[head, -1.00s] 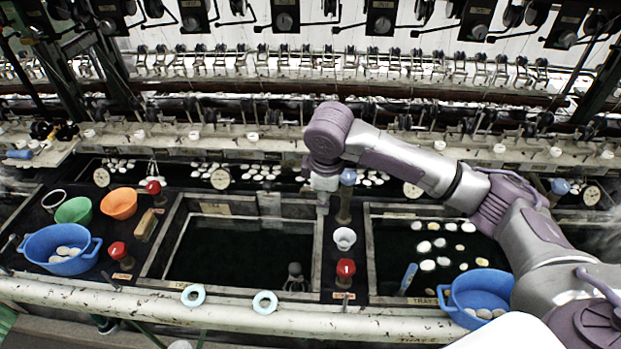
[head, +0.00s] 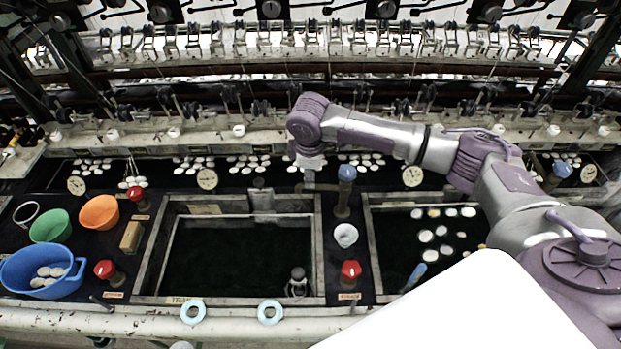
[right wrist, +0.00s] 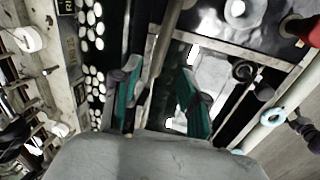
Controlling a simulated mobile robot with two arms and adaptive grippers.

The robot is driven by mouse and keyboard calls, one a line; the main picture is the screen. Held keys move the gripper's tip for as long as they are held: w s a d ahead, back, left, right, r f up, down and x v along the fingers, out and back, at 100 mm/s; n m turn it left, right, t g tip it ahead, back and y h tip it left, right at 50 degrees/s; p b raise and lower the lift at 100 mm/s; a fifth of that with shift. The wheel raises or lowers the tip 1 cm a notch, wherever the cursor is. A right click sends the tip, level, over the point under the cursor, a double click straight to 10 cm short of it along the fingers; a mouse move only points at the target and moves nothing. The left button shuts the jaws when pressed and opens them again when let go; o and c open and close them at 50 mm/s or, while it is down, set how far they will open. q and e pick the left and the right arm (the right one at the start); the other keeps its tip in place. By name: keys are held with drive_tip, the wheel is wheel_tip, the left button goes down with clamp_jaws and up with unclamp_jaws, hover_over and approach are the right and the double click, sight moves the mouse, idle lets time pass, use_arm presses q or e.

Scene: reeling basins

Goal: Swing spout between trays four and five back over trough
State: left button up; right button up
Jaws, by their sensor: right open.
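The spout stands on the divider between the two front trays, with a blue-topped post (head: 346,190). Its grey arm (head: 322,187) reaches left from the post toward the back right corner of the left tray (head: 318,250). My right gripper (head: 308,178) is above this arm, small and partly hidden by its own wrist in the head view. In the right wrist view my right gripper (right wrist: 160,98) is open, its two teal-padded fingers apart. A grey pipe (right wrist: 163,45) runs between and beyond them; contact cannot be told. My left gripper is out of view.
A white cup (head: 345,235) and a red knob (head: 350,270) stand on the same divider. The right tray (head: 371,250) holds several cocoons. Bowls and a blue basin (head: 70,283) are at left. Two pale rings (head: 270,312) lie on the front rail.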

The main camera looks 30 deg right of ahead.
sight(323, 189)
drive_tip(key=f, duration=0.3)
drive_tip(key=w+f, duration=0.1)
drive_tip(key=shift+d+f+p, duration=0.25)
drive_tip(key=shift+f+p, duration=0.15)
drive_tip(key=shift+f, duration=0.3)
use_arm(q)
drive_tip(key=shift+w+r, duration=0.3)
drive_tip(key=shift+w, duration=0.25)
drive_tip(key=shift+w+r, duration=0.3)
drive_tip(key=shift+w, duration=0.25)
use_arm(e)
clamp_jaws()
